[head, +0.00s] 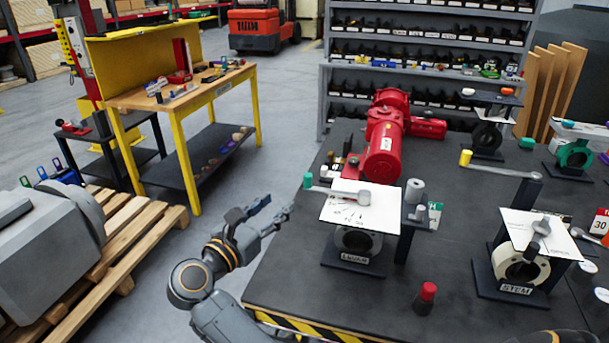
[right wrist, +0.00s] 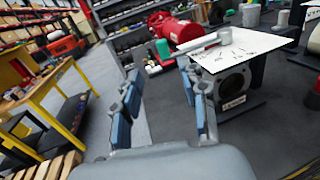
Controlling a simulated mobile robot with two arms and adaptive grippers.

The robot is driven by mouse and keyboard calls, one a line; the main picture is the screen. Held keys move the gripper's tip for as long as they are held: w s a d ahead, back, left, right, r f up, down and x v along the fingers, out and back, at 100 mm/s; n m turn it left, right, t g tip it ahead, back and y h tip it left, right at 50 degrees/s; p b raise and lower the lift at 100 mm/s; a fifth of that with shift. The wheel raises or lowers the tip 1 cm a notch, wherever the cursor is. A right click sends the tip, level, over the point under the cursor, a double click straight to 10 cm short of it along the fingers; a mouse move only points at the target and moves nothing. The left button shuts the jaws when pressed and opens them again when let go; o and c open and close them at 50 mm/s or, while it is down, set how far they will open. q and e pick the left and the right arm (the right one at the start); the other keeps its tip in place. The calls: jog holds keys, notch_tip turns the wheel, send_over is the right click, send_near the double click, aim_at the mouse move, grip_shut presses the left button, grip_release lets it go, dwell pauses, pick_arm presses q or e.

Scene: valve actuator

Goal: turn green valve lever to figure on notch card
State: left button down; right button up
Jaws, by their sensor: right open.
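The green valve lever (head: 335,190) is a grey bar with a green grip (head: 308,181) at its left end and a round hub at its right. It lies over a white marked plate (head: 345,213) on a black-based valve. The lever also shows in the right wrist view (right wrist: 195,44). A small card with a green top (head: 435,214) stands right of the plate; its figure is too small to read. My right gripper (head: 279,207) is open and empty, left of the valve, below the green grip in the picture and apart from it. My left gripper is not in view.
A red actuator (head: 385,145) stands behind the valve. A red-capped cylinder (head: 425,298) is in front on the dark table.

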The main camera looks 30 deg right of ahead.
aim_at(306, 178)
jog(key=p+x, duration=0.5)
jog(key=x, duration=0.7)
jog(key=shift+d+r, duration=0.1)
jog(key=shift+d, duration=0.25)
jog(key=shift+w+d, duration=0.3)
jog(key=shift+d, duration=0.2)
grip_shut()
